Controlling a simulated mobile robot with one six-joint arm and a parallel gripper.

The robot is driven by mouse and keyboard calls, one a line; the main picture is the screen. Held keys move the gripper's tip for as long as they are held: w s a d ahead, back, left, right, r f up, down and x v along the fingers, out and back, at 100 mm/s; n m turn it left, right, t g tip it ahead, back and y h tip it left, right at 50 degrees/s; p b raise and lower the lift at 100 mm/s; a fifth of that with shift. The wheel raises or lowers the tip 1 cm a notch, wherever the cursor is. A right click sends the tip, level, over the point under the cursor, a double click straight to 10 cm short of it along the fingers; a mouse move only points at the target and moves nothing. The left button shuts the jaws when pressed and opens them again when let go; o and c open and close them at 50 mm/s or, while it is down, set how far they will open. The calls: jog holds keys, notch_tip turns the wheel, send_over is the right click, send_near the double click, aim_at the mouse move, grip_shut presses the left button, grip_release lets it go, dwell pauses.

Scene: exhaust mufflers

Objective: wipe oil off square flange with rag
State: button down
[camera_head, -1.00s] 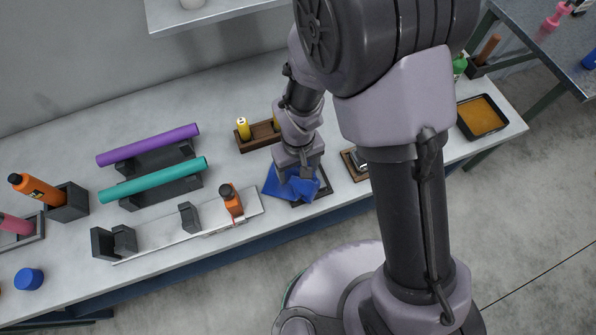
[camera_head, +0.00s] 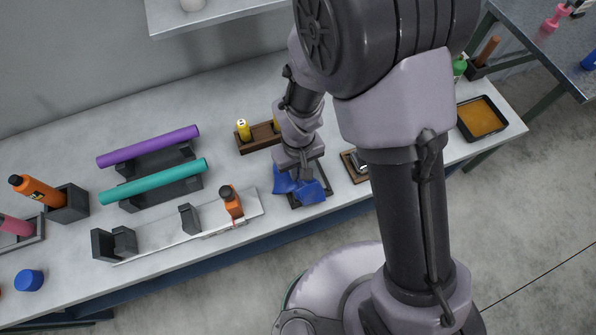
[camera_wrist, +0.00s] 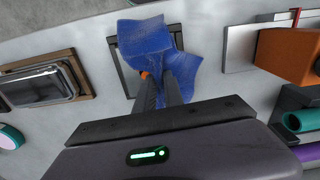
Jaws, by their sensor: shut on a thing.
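My gripper (camera_head: 299,170) is shut on a blue rag (camera_head: 311,190), which hangs crumpled from the fingers over a dark square frame or tray (camera_head: 323,180) on the bench. In the wrist view the rag (camera_wrist: 146,38) spreads beyond the fingertips (camera_wrist: 160,82) and covers most of the dark frame (camera_wrist: 118,62). A small orange patch shows by the fingertips; I cannot tell what it is. A square flange cannot be clearly made out, and no oil is visible. A shiny silver rounded-rectangular piece (camera_wrist: 40,86) lies on a wooden tray left of the rag in the wrist view.
An orange block-like part (camera_head: 231,202) stands left of the rag on a pale fixture strip (camera_head: 165,230). Behind are a wooden holder (camera_head: 255,140) and purple (camera_head: 150,145) and teal (camera_head: 155,181) tubes on dark cradles. A tray of amber liquid (camera_head: 482,117) sits far right.

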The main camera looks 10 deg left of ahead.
notch_tip(320, 180, up, 12)
jog(key=p, duration=0.8)
jog(key=shift+w+f, duration=0.1)
jog(key=w+d+m+b, duration=0.3)
jog(key=w+d+b, duration=0.2)
jog(key=d, duration=0.5)
jog(key=w+d+m+b, duration=0.4)
jog(key=w+d+b, duration=0.1)
jog(key=d+b, duration=0.5)
jog(key=shift+w+d+r, duration=0.25)
jog(key=shift+w+d, duration=0.1)
jog(key=shift+a, duration=0.1)
